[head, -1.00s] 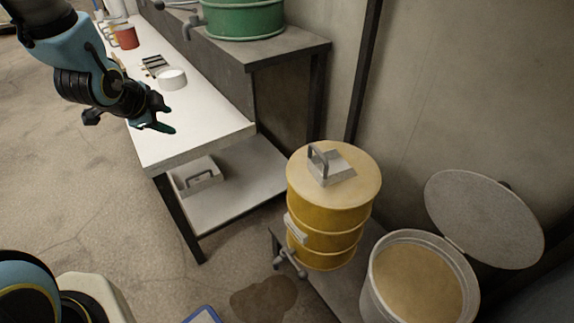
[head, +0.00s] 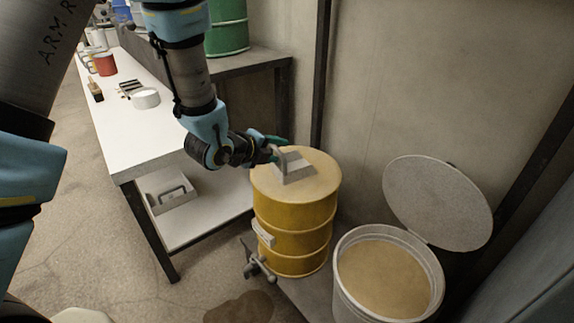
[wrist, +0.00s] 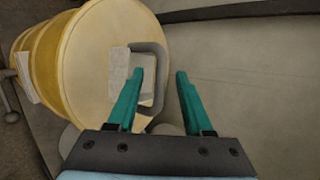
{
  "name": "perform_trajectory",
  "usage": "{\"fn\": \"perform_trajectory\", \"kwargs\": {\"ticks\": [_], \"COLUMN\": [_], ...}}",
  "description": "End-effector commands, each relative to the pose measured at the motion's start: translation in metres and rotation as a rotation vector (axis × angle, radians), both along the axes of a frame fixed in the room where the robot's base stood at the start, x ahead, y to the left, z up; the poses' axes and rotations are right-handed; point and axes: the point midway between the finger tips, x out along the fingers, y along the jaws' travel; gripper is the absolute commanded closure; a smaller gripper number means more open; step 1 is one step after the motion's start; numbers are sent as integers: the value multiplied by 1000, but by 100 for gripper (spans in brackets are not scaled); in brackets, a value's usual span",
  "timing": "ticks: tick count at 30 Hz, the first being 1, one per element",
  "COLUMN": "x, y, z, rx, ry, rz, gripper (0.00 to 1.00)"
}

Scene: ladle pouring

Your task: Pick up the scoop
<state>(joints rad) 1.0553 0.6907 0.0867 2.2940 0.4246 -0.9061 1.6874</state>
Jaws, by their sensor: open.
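The scoop (head: 295,170) is a grey metal piece with an arched handle, lying on the lid of the yellow barrel (head: 292,215). In the wrist view the scoop (wrist: 118,72) shows beyond my left finger. My gripper (head: 276,145) is at the scoop's handle above the lid, with its green fingers apart. In the wrist view my gripper (wrist: 160,73) has its left finger over the inside of the handle loop and its right finger outside it. The handle bar shows between them. I cannot tell whether either finger touches it.
A bin of tan material (head: 388,282) with its lid raised stands right of the barrel. A white-topped table (head: 150,140) is at left, with a grey handled box (head: 168,192) on its lower shelf. A wall (head: 430,90) is behind the barrel.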

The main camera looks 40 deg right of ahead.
Motion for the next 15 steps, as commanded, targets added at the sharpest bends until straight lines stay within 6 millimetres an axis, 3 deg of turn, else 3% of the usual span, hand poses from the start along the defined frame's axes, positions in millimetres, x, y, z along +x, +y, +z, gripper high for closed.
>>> {"fn": "perform_trajectory", "kwargs": {"ticks": [7, 15], "x": [7, 8], "y": [-29, -33], "z": [-17, -19], "rx": [0, 1], "ry": [1, 1], "rz": [-1, 1], "gripper": [49, 49]}}
